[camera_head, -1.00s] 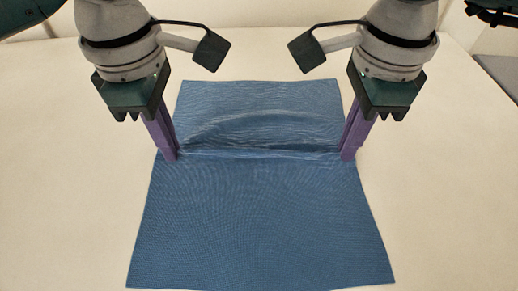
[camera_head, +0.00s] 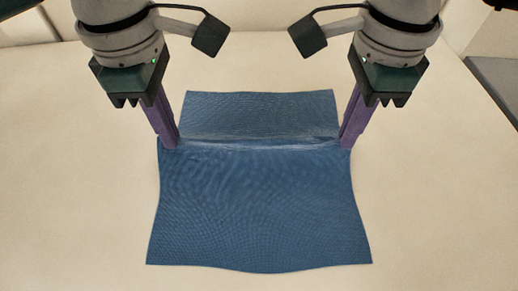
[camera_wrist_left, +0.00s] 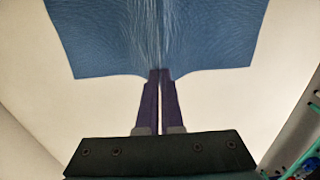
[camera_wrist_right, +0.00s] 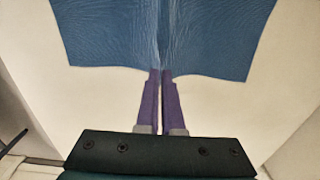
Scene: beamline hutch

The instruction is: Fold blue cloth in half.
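The blue cloth (camera_head: 258,210) lies on the pale table, with a raised crosswise ridge running between my two grippers. A shorter part of the cloth lies beyond the ridge and a longer part on the near side. My left gripper (camera_head: 170,143) is shut on the cloth's left edge at one end of the ridge. My right gripper (camera_head: 347,143) is shut on the right edge at the other end. In the left wrist view the fingers (camera_wrist_left: 160,73) are together at the cloth's edge, and likewise in the right wrist view (camera_wrist_right: 160,73).
The pale table (camera_head: 440,200) is clear around the cloth on all sides. A grey surface (camera_head: 497,85) lies beyond the table's right edge.

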